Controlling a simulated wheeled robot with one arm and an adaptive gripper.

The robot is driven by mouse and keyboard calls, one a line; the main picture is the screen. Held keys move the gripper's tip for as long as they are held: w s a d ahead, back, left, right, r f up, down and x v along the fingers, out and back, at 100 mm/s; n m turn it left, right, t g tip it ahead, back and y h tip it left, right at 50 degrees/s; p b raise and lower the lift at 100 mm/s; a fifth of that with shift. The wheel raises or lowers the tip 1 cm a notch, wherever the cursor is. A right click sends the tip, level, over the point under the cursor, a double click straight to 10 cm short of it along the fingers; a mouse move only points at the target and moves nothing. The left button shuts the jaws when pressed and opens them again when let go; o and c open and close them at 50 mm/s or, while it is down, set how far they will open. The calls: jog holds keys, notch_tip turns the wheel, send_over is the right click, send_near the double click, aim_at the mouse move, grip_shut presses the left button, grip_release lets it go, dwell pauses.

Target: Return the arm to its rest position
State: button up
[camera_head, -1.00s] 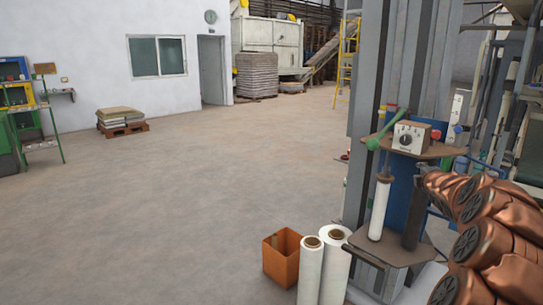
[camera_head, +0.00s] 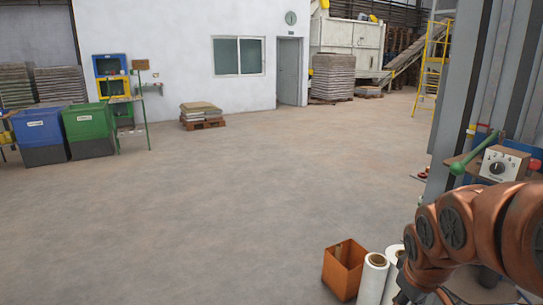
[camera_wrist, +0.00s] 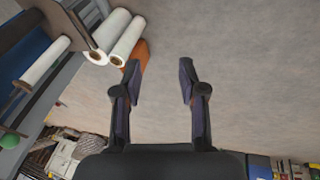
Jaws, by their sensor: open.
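My gripper (camera_wrist: 160,78) is open and empty in the wrist view, its two fingers spread over bare concrete floor. In the head view my copper-coloured arm fills the lower right, and the gripper end is dark and mostly cut off or hidden near the bottom edge. In the wrist view the picture is turned, with the machine at the upper left.
A grey machine column (camera_head: 459,120) with a dial box (camera_head: 505,163) and green lever (camera_head: 470,158) stands at right. An orange bin (camera_head: 343,270) and white film rolls (camera_head: 373,280) stand beside my arm. Blue (camera_head: 40,128) and green (camera_head: 88,122) bins stand left. The middle floor is clear.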

jog(key=s+a+f+m+g+y, duration=0.1)
jog(key=s+a, duration=0.4)
jog(key=s, duration=0.6)
jog(key=s+a+f+m+g+p, duration=0.1)
jog(key=s+a+m+g, duration=0.2)
jog(key=s, duration=0.8)
jog(key=shift+s+a+g+y, duration=0.4)
jog(key=shift+a+g, duration=0.3)
jog(key=shift+a, duration=0.5)
jog(key=shift+d, duration=0.1)
